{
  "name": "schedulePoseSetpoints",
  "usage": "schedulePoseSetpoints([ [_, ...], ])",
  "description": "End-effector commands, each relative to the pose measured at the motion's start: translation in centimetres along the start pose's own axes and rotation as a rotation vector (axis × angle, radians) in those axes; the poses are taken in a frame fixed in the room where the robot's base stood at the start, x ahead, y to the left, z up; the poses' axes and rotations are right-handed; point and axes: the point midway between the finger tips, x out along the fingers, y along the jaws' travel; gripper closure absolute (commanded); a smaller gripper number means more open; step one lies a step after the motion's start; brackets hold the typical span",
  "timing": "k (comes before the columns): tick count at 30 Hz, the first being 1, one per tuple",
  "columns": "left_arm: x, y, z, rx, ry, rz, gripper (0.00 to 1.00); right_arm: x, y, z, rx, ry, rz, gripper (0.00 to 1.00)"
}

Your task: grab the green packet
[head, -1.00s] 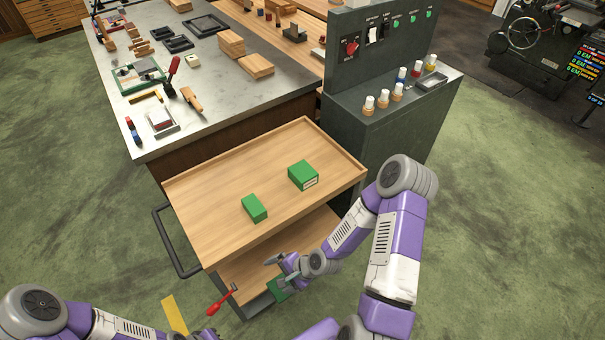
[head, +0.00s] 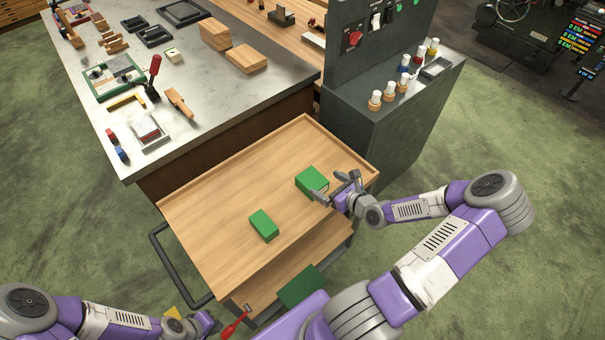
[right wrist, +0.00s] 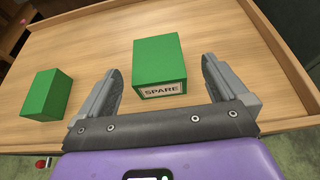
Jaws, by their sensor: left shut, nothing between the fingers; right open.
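A green packet (head: 311,180) with a white label reading SPARE lies on the cart's wooden top, near its right side. In the right wrist view the SPARE packet (right wrist: 158,62) is ahead, between the spread fingers, and I see no clear contact. My right gripper (head: 330,186) is open at the packet's labelled end. A second green packet (head: 264,225) lies to the left and nearer me; it is at the left in the right wrist view (right wrist: 46,95). My left gripper (head: 203,325) is shut and low at the bottom of the head view, beside the red-handled tool.
The cart top (head: 225,190) has a raised rim. A green item (head: 301,286) lies on the shelf below. A red-handled tool (head: 236,322) is at the cart's lower front. A grey cabinet (head: 365,125) and a metal-topped workbench (head: 215,90) stand behind the cart.

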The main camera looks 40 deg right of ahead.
Motion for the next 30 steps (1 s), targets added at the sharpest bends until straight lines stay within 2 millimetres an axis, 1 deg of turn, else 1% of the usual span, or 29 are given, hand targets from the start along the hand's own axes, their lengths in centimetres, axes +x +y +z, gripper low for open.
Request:
schedulePoseSetpoints([
  [3,0.6,-0.3,0.1,-0.001,-0.004,0.000,1.00,1.3,0.1,-0.3,-0.001,0.000,0.002,0.00],
  [8,1.2,-0.5,0.1,-0.001,-0.003,0.000,1.00,2.7,0.3,-0.4,-0.001,0.001,0.003,0.00],
  [14,2.5,-1.0,0.0,-0.001,-0.002,0.000,1.00,5.3,0.8,-0.9,-0.003,0.000,0.003,0.00],
  [18,2.8,-1.1,0.0,-0.001,-0.002,0.000,1.00,6.8,0.7,-0.8,-0.001,0.002,0.001,0.00],
  [21,2.9,-1.1,0.0,-0.001,-0.002,0.000,1.00,7.2,0.6,-0.8,0.000,0.002,0.001,0.00],
  [27,2.8,-1.1,0.0,0.000,-0.002,0.000,1.00,7.1,0.6,-0.7,0.000,0.003,0.000,0.00],
  [28,2.8,-1.1,0.0,0.000,-0.002,0.000,1.00,7.1,0.6,-0.7,0.000,0.003,0.000,0.03],
  [30,2.8,-1.1,0.0,0.000,-0.002,0.000,1.00,7.1,0.6,-0.7,0.000,0.003,0.000,0.14],
])
